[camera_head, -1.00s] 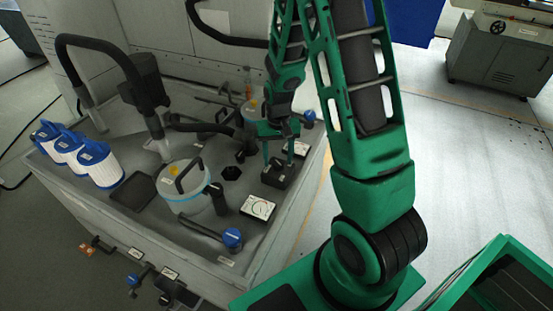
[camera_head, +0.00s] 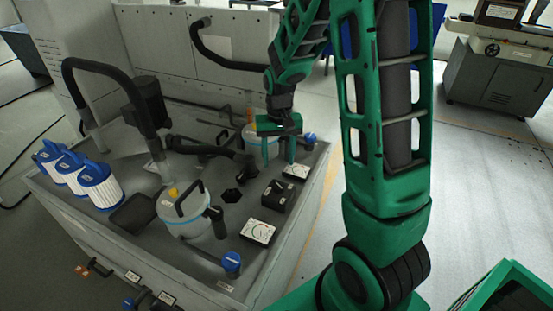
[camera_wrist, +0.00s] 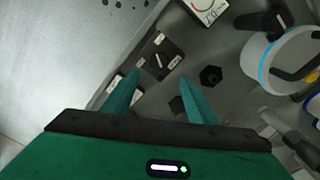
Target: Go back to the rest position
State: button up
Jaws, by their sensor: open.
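My gripper (camera_head: 279,150) is a green two-fingered hand at the end of my green arm. It hangs above the back right part of the grey machine basin, and its fingers are apart with nothing between them. In the wrist view my gripper (camera_wrist: 152,100) points down over the basin. A black box with a dial (camera_head: 277,196) stands below and in front of the fingers; it also shows in the wrist view (camera_wrist: 158,58). A black hex knob (camera_head: 232,195) is to its left.
A grey canister with a handle (camera_head: 185,212) stands mid-basin, another canister (camera_head: 254,140) behind my gripper. White gauges (camera_head: 258,232) (camera_head: 296,171) sit near the right rim. Several blue-capped filters (camera_head: 98,183) stand at the left. A black hose (camera_head: 105,75) arches above. The floor (camera_head: 480,180) at right is clear.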

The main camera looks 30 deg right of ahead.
jog(key=s+d+r, duration=0.1)
jog(key=s+r, duration=0.3)
jog(key=s, duration=0.5)
jog(key=s+d+r+m, duration=0.1)
jog(key=s+r, duration=0.3)
jog(key=s, duration=0.5)
jog(key=s+d+r, duration=0.1)
jog(key=s+r, duration=0.3)
jog(key=s, duration=0.5)
jog(key=shift+s+d+r+m, duration=0.15)
jog(key=shift+d+r+m, duration=0.1)
jog(key=shift+d+m, duration=0.1)
jog(key=shift+w+f, duration=0.25)
jog(key=shift+w, duration=0.4)
dwell(0.9)
